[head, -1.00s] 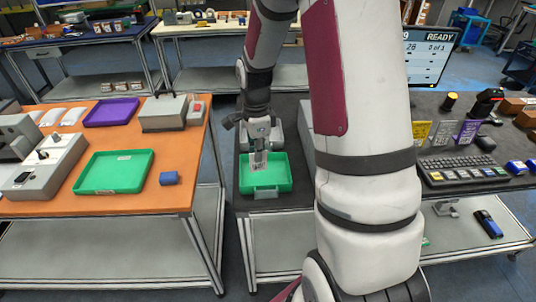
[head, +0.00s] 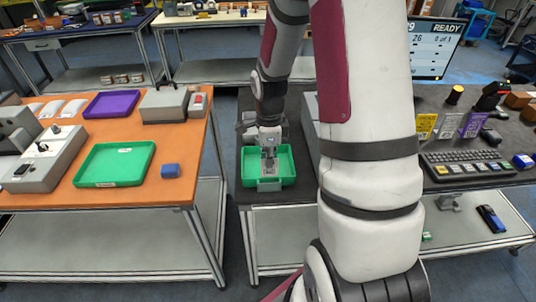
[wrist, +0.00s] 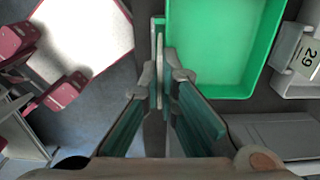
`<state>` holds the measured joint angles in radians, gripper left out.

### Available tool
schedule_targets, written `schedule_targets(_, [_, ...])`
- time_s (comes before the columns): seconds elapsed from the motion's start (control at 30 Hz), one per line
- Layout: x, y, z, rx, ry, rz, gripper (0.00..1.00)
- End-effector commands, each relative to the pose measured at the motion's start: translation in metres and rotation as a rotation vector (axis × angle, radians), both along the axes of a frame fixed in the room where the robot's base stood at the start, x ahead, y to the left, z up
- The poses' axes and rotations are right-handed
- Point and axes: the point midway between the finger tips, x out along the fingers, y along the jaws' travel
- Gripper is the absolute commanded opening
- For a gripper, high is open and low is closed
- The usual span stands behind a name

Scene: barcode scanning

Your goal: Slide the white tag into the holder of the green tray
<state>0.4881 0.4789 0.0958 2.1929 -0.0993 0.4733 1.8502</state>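The green tray (head: 248,160) stands on the dark table, with a grey holder (head: 268,185) on its front wall. In the wrist view the tray (wrist: 258,70) is right of my fingers. My gripper (head: 268,163) points down over the tray in the head view. In the wrist view my gripper (wrist: 164,78) is closed about a thin pale piece seen edge-on, which looks like the white tag (wrist: 159,72). It lies close to the tray's wall by the holder. Whether the tag touches or enters the holder cannot be told.
An orange table (head: 135,195) at left bears another green tray (head: 115,165), a purple tray (head: 110,104), a blue block (head: 170,171) and grey devices. At right are a keyboard (head: 470,168) and a monitor (head: 437,50).

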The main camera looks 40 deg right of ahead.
Motion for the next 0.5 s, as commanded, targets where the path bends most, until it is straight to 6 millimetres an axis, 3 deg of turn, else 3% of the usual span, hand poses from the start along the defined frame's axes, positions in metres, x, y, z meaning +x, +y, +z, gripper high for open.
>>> schedule_targets(0.5, [0.001, 0.0, -0.031, 0.001, -0.001, 0.001, 0.0])
